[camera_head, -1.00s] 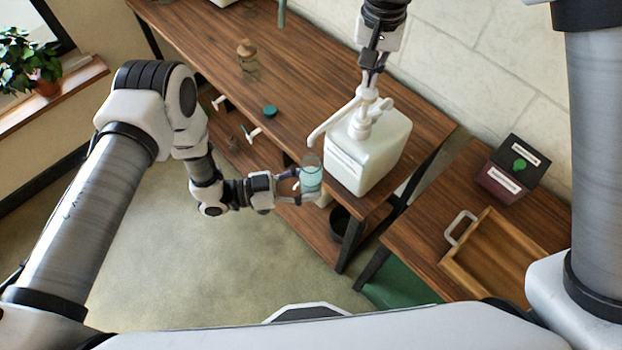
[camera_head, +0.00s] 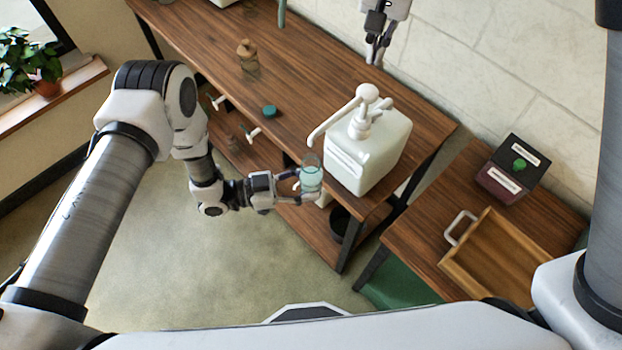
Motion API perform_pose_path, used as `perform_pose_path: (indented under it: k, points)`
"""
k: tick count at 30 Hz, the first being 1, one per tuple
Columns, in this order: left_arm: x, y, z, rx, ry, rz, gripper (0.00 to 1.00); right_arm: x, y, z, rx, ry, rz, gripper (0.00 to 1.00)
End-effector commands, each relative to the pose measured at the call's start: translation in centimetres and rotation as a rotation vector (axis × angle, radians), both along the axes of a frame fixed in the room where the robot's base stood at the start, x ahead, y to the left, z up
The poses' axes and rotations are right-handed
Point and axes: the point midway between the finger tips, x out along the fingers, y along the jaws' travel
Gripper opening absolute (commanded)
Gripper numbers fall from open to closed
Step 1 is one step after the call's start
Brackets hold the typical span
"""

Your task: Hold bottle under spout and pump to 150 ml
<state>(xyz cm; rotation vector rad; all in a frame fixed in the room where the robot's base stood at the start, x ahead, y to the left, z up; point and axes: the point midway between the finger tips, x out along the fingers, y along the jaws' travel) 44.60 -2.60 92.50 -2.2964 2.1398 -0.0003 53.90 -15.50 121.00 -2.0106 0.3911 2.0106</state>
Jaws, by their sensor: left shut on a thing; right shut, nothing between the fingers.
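The white pump bucket (camera_head: 372,160) stands near the right end of the wooden shelf top. Its pump head (camera_head: 367,92) is up, and its spout (camera_head: 330,128) reaches left and down. My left gripper (camera_head: 298,187) is shut on a clear bottle (camera_head: 311,180) with bluish liquid in it, held upright off the shelf edge. The bottle's mouth is just below the spout tip. The liquid's exact level cannot be read. My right gripper (camera_head: 374,62) is shut and empty, above and apart from the pump head.
A teal cap (camera_head: 269,111) and a corked jar (camera_head: 247,56) stand on the shelf top (camera_head: 310,75). On the right table are a wooden tray (camera_head: 485,250) with a handle and a dark box with a green button (camera_head: 519,165).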

Motion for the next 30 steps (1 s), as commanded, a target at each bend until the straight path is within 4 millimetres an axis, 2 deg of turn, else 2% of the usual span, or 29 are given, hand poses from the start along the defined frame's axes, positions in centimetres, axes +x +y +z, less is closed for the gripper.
perform_pose_path:
  k: [7,30]
  points:
    - [-0.3,0.5,-0.1,0.0,0.001,0.001,0.23,0.0,0.0,0.0,0.0,0.0,0.0,0.0]
    - [-3.6,4.8,-1.3,0.0,0.0,0.001,0.23,0.0,0.0,-0.1,0.0,0.0,0.0,0.0]
